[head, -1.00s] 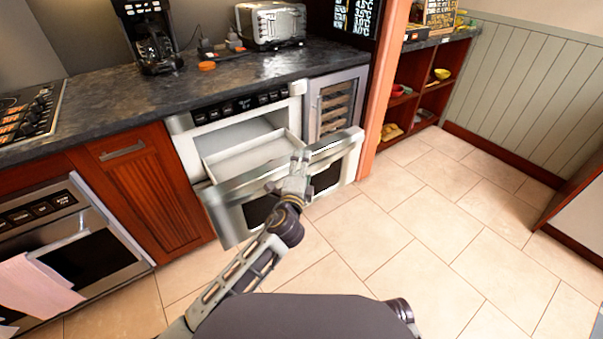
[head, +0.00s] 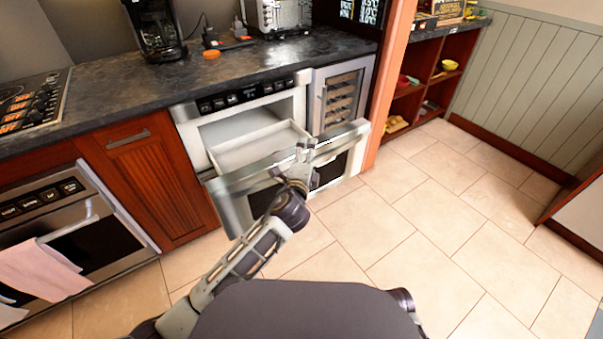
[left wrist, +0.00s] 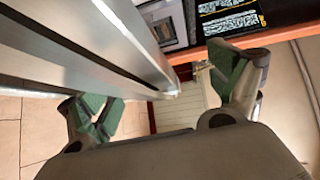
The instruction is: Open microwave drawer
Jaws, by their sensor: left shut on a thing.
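The microwave drawer (head: 234,209) is pulled out below its black control strip (head: 248,94), and its pale, empty tray (head: 255,152) shows in the head view. A long metal handle bar (head: 344,137) runs across its front. My left gripper (head: 302,164) is at the middle of this bar and shut on it. In the left wrist view, the green-padded fingers of my left gripper (left wrist: 166,94) show on both sides of the grey metal bar (left wrist: 100,45). The exact contact is partly hidden. My right gripper is not in view.
A wine cooler (head: 340,97) stands right of the microwave, and a red wooden cabinet (head: 150,185) stands left. An oven (head: 85,240) with a pink towel (head: 40,268) is at the far left. The tiled floor (head: 440,220) to the right is clear.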

